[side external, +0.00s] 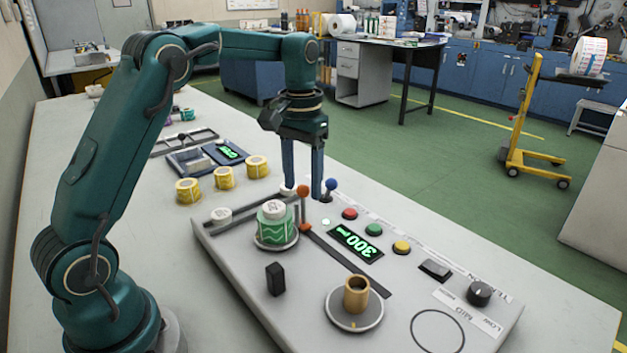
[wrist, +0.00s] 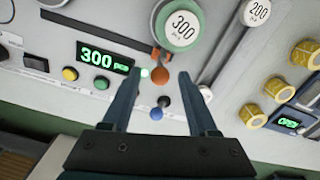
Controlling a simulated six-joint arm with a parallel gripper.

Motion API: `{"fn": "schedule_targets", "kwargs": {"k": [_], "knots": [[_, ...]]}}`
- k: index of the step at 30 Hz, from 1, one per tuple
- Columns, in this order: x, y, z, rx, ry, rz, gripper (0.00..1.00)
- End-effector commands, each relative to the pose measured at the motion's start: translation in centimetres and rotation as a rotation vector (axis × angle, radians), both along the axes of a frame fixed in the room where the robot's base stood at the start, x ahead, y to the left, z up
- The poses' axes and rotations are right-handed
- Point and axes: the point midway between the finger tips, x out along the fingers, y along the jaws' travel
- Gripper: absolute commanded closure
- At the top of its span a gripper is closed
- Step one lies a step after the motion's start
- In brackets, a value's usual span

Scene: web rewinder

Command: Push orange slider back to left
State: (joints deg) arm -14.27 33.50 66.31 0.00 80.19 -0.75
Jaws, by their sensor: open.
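The orange slider (side external: 303,192) is an upright handle with a round knob on the grey machine panel. It stands at the upper left end of a dark slot (side external: 345,262), beside the green and white roll (side external: 274,222). My gripper (side external: 302,192) is open and points down at the panel, with its fingertips close to the orange knob. In the wrist view the orange knob (wrist: 160,76) shows between the two spread fingertips (wrist: 157,80), with nothing gripped. Whether a finger touches the knob, I cannot tell.
A blue-knobbed lever (side external: 331,186) stands close to the right finger. Red (side external: 349,213), green and yellow buttons and a lit "300" display (side external: 356,242) lie to the right. A brown core (side external: 357,295) sits on a front spindle. Yellow rolls (side external: 224,177) stand behind the panel.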

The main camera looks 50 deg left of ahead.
Motion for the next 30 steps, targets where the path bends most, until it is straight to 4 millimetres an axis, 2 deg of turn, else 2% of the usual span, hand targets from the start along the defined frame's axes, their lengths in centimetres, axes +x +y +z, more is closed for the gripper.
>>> {"fn": "schedule_targets", "kwargs": {"k": [6, 7, 11, 12, 30], "knots": [[0.0, 0.0, -0.03, 0.0, -0.001, 0.0, 0.41], [0.0, 0.0, -0.03, 0.0, -0.001, 0.0, 0.44], [0.01, 0.0, -0.03, 0.0, -0.001, 0.0, 0.94], [0.01, 0.0, -0.02, 0.0, -0.001, 0.0, 1.0], [0.01, -0.01, 0.0, 0.0, -0.001, 0.0, 1.0]]}}
